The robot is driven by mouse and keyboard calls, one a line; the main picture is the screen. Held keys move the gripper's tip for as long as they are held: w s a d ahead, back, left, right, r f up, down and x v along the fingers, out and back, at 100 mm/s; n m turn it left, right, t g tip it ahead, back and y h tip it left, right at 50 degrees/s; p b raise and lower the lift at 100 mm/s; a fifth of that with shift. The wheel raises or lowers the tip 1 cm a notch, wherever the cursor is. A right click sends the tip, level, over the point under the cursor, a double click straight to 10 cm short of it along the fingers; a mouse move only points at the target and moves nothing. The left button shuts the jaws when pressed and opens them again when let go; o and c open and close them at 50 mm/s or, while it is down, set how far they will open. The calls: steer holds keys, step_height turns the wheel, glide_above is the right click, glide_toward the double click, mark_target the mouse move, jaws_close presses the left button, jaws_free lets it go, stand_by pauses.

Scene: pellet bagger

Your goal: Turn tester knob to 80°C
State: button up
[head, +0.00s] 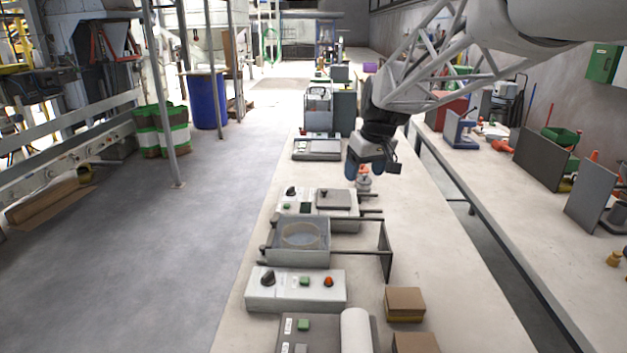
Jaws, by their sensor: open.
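Two black knobs show in the head view, and I cannot tell for sure which one is the tester knob. One black knob (268,278) is on the left of a white control box (257,303), with a green button and an orange knob to its right. The other black knob (291,191) is on a smaller white unit (345,209) farther back. Any dial marks are too small to read. My gripper (370,170) is open and empty, above the bench, behind and to the right of both knobs and apart from them.
A clear-walled tray (298,262) with a round ring and a dark frame (386,262) stand between the units. Cardboard boxes (405,302) and a white roll (356,330) are at the front. A small red-and-white item (363,182) is beside my gripper. The bench's right side is mostly clear.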

steer(key=w+a+f+n+y, duration=0.1)
steer(key=w+a+f+n, duration=0.2)
steer(key=w, duration=0.7)
steer(key=w+a+f, duration=0.3)
steer(key=w+a, duration=0.3)
steer(key=w, duration=0.4)
steer(key=n+y, duration=0.1)
steer(key=n, duration=0.2)
glide_toward(291, 187)
steer(key=f, duration=0.2)
steer(key=shift+w+a+r, duration=0.2)
steer(key=shift+a+r, duration=0.05)
steer(key=shift+a, duration=0.05)
steer(key=shift+f, duration=0.1)
steer(key=shift+x, duration=3.8)
steer(key=shift+s+a, duration=0.1)
steer(key=shift+s, duration=0.05)
steer(key=shift+c, duration=0.3)
steer(key=c, duration=0.9)
steer(key=shift+o, duration=0.2)
